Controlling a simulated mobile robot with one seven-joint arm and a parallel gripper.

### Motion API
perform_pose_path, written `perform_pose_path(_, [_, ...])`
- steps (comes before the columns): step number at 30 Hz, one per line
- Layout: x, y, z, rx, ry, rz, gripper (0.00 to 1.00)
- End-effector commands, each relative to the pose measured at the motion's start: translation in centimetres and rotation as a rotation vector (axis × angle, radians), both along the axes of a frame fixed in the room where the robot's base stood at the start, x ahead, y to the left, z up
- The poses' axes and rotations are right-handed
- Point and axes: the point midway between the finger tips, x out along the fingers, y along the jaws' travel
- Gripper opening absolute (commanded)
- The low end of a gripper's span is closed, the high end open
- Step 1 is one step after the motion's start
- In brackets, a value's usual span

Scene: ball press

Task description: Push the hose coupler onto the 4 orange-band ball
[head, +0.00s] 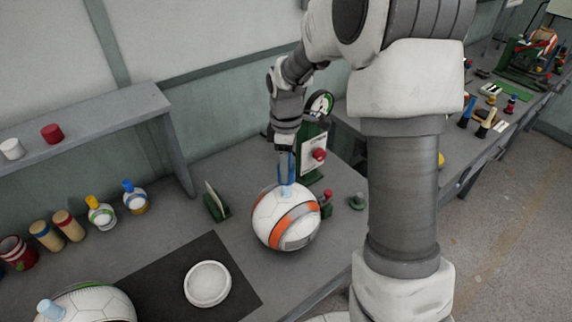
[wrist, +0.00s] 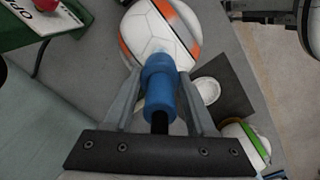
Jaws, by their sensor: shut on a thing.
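The orange-band ball (head: 270,220) is white with orange and grey bands and stands on the grey bench, below my gripper (head: 286,160). In the wrist view the same ball (wrist: 150,35) is at the top, beyond the fingertips. My gripper (wrist: 160,95) is shut on the blue hose coupler (wrist: 160,85), which has a black hose end (wrist: 160,122) towards the palm. In the head view the coupler (head: 286,168) points down at a pale blue piece (head: 287,190) on top of the ball. I cannot tell whether coupler and ball touch.
A green gauge stand (head: 312,135) with a red knob is close behind the ball. A dark mat (head: 215,250) with a white ring (head: 207,284) lies front left, near a green-band ball (head: 90,304). Bottles and cylinders line the left. A small green holder (head: 215,203) stands left of the ball.

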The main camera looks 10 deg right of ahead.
Motion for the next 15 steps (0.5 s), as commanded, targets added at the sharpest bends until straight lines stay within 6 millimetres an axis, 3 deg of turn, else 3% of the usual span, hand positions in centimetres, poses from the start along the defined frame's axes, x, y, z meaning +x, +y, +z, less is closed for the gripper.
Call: perform_pose_path(15, [0.0,0.0,-1.4,0.0,0.001,0.0,0.0])
